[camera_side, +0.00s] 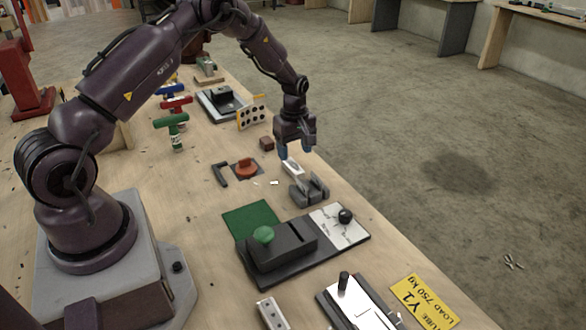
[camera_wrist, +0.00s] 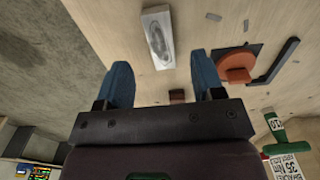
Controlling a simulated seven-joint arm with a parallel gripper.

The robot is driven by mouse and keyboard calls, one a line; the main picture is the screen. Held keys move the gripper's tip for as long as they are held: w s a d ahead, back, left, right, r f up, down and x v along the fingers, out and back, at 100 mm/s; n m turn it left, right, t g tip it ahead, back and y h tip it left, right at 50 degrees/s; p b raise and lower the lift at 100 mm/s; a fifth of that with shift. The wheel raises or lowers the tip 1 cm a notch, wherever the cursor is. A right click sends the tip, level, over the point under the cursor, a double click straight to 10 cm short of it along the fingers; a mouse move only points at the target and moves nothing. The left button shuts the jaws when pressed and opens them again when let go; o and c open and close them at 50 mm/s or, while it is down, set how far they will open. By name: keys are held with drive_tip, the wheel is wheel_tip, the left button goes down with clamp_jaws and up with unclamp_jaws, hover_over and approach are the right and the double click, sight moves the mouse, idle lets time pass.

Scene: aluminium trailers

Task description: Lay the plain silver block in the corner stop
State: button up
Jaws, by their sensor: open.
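My gripper (camera_side: 295,151) is open and empty above the table, its two blue fingers pointing down; they also show in the wrist view (camera_wrist: 161,75). A small silver block (camera_side: 292,167) lies just below and in front of the fingers. In the wrist view the silver block (camera_wrist: 158,38) lies ahead of the gap between the fingertips, apart from them, with a grey oval patch on its top. A black L-shaped bracket (camera_side: 220,175), seemingly the corner stop, lies flat to the left of the block; it also shows in the wrist view (camera_wrist: 284,63).
An orange knob (camera_side: 246,168) on a dark plate sits between bracket and block. A dark grey clamp-like piece (camera_side: 309,192) stands close to the block. A small brown block (camera_side: 267,143) lies behind. Another silver piece with holes (camera_side: 272,313) lies at the front.

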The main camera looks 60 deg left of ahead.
sight(293, 165)
drive_tip(key=shift+a+f, duration=0.2)
drive_tip(key=shift+f, duration=1.2)
drive_tip(key=shift+a+f, duration=0.15)
drive_tip(key=shift+f, duration=1.2)
drive_tip(key=c, duration=1.1)
drive_tip(key=shift+c, duration=0.2)
drive_tip(key=shift+r, duration=0.1)
